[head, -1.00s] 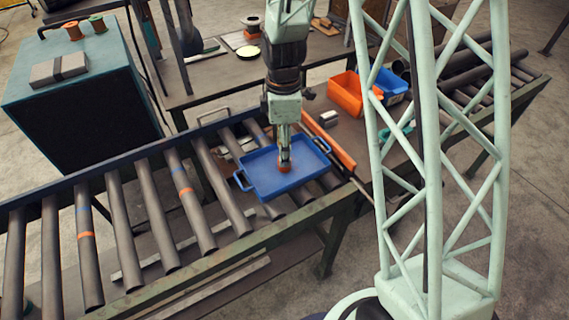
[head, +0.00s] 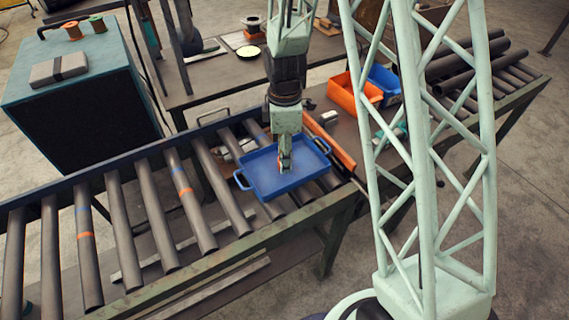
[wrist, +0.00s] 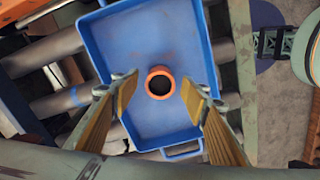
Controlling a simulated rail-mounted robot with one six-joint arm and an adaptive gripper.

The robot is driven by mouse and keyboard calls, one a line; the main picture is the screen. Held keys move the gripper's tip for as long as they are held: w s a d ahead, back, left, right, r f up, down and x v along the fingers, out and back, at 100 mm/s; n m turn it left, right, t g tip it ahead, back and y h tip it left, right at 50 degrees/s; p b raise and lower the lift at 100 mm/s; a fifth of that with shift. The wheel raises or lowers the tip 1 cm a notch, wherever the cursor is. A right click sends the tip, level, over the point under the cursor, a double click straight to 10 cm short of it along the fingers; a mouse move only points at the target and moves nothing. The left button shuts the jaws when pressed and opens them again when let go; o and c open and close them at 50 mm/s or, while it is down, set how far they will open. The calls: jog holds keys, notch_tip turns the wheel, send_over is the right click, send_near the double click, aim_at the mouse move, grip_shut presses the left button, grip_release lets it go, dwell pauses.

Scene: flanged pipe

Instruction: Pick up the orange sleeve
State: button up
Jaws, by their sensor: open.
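The orange sleeve (wrist: 160,82) is a short ring standing upright on the floor of the blue tray (wrist: 192,30), its dark bore facing up in the wrist view. In the head view the blue tray (head: 262,180) sits on the conveyor rollers, and the sleeve is mostly hidden behind my gripper. My gripper (head: 285,165) points down into the tray. In the wrist view my gripper (wrist: 162,92) is open, with one finger on either side of the sleeve and a visible gap to each.
The tray has low walls and a handle (wrist: 182,151) at its near end. An orange bar (head: 330,143) lies just right of the tray. Orange (head: 352,94) and blue (head: 388,82) bins stand on the table behind. Rollers left of the tray are clear.

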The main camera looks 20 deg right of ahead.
jog(key=shift+f, duration=0.95)
jog(key=c, duration=1.1)
jog(key=shift+r, duration=0.15)
jog(key=shift+r, duration=1.55)
jog(key=shift+s+r, duration=0.1)
jog(key=shift+s, duration=0.1)
jog(key=s, duration=0.4)
jog(key=s+d, duration=0.1)
jog(key=s, duration=0.3)
jog(key=s+r, duration=0.1)
jog(key=s, duration=0.4)
jog(key=shift+s+d+r+b, duration=0.1)
jog(key=shift+d+b, duration=0.05)
jog(key=shift+b, duration=0.65)
